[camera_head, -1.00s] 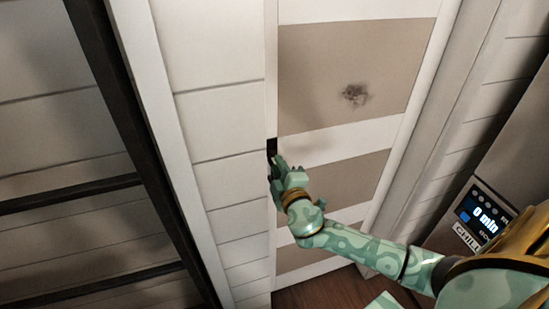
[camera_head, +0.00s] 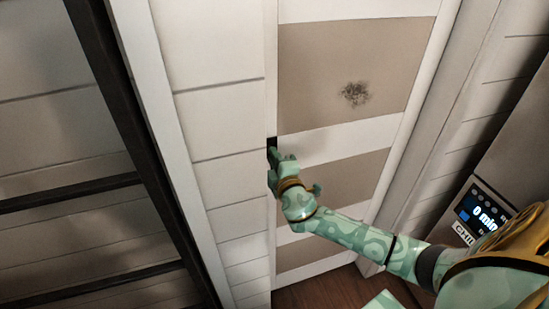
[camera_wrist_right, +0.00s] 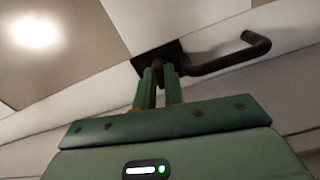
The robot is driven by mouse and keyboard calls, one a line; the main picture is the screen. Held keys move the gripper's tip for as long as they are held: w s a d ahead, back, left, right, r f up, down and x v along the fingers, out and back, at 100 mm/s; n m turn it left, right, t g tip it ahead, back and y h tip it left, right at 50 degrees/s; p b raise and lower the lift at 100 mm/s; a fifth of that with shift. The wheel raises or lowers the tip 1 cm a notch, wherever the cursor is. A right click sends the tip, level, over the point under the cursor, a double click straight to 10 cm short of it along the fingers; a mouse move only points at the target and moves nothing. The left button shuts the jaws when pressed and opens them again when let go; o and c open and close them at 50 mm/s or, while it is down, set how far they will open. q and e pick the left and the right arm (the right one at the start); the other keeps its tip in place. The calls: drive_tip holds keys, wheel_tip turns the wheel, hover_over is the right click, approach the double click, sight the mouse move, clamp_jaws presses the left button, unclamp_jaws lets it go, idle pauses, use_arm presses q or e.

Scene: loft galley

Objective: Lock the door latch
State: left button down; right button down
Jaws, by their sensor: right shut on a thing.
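The door (camera_head: 330,140) has beige panels and white bands, and fills the middle of the head view. A dark plate (camera_head: 272,142) sits at its left edge; the plate (camera_wrist_right: 143,61) also shows in the wrist view. My right gripper (camera_head: 273,156) reaches the plate. In the wrist view its two fingers (camera_wrist_right: 158,70) are close together on a small dark piece at the plate, apparently the latch, mostly hidden between them. A dark lever handle (camera_wrist_right: 225,61) extends to the right of the fingers there. My left gripper is out of view.
A white plank wall (camera_head: 215,110) and a dark metal frame (camera_head: 115,85) stand left of the door. At the right is an appliance with a lit display (camera_head: 484,212). Wooden floor (camera_head: 340,292) shows below the door.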

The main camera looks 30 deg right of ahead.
drive_tip(key=shift+n, duration=1.1)
drive_tip(key=c, duration=1.8)
unclamp_jaws()
drive_tip(key=shift+o, duration=0.2)
drive_tip(key=b+v, duration=0.1)
drive_tip(key=v, duration=1.5)
drive_tip(key=shift+s, duration=0.2)
